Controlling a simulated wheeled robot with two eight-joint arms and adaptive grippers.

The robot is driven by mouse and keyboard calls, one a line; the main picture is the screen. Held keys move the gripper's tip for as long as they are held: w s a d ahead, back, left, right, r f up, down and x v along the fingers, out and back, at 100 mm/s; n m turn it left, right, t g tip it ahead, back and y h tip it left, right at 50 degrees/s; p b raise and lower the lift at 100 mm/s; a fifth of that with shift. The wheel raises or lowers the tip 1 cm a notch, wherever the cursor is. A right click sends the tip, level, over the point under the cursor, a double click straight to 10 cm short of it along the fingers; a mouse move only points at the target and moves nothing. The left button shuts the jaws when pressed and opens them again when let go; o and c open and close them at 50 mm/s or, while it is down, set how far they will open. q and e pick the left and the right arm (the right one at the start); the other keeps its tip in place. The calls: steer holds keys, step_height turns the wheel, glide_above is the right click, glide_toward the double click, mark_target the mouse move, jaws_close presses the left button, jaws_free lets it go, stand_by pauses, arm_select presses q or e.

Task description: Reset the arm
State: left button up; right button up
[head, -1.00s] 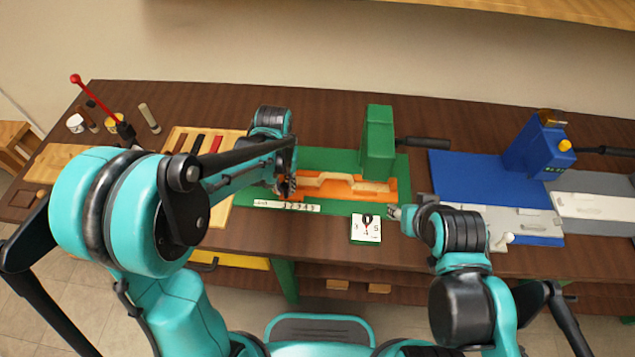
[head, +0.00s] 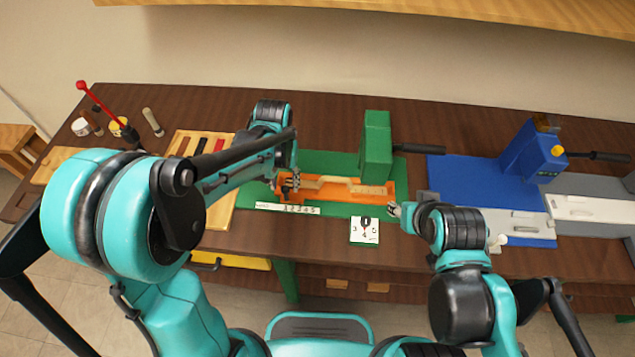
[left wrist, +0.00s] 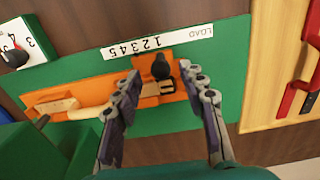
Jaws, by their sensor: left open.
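My left gripper (head: 288,184) is over the left end of an orange fixture (head: 330,196) on a green base (head: 325,160). A light wooden piece (head: 330,183) lies along the fixture. It also shows in the left wrist view (left wrist: 90,112). My right gripper (head: 394,210) is low at the fixture's right end, by the green base's edge; its jaws are too small to read.
A green block (head: 376,147) with a dark handle stands behind the fixture. A numbered strip (head: 288,209) and a dial card (head: 364,231) lie in front. A wooden tray (head: 218,212) is at left, a blue machine (head: 530,150) at right.

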arm_select(q)
step_height(320, 180, up, 2)
steer(key=shift+r+p, duration=0.1)
steer(key=shift+p, duration=0.5)
steer(key=shift+s+a+r+b, duration=0.25)
steer(key=shift+s+b, duration=0.05)
steer(key=s+a+r+t+b, duration=0.2)
steer(key=s+a+t, duration=0.1)
steer(key=s, duration=0.3)
steer(key=s+a+r+t+b, duration=0.2)
steer(key=s+a+t+b, duration=0.1)
steer(key=s, duration=0.3)
steer(key=shift+n+t, duration=0.3)
steer(key=shift+t, duration=0.3)
